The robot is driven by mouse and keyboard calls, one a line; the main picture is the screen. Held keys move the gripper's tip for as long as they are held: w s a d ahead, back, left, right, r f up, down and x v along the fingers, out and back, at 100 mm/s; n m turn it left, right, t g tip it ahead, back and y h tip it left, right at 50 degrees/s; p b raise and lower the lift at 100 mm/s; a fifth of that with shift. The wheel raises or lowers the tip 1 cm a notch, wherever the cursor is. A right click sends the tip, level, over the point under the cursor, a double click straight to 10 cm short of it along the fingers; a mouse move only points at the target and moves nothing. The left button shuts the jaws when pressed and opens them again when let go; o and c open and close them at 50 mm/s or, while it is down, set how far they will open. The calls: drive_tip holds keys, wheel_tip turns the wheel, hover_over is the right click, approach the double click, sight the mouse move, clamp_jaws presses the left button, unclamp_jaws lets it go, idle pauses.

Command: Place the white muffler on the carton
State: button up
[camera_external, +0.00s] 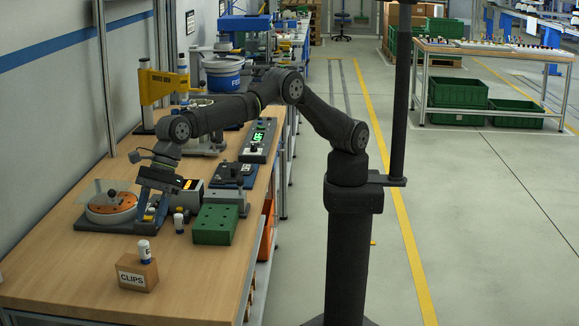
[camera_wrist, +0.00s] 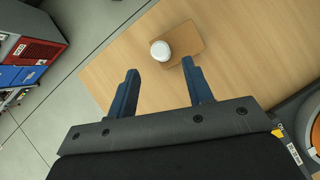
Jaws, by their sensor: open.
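The carton (camera_external: 136,277) is a small brown block marked CLIPS near the front of the bench. A white muffler (camera_external: 144,251) with a dark band stands upright on its top. In the wrist view the muffler is a round white end (camera_wrist: 160,50) over one side of the brown carton top (camera_wrist: 186,40). My gripper (camera_external: 152,216) is behind and above the carton, apart from it. In the wrist view its two blue fingers (camera_wrist: 160,84) are spread, with nothing between them and the muffler beyond their tips.
A green block (camera_external: 215,224) is farther right, and an orange round fixture (camera_external: 111,208) under a clear cover is at left. The bench front (camera_external: 60,275) beside the carton is clear.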

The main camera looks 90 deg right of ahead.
sight(144, 241)
drive_tip(key=shift+v, duration=1.15)
drive_tip(key=x, duration=1.2)
drive_tip(key=shift+r, duration=0.1)
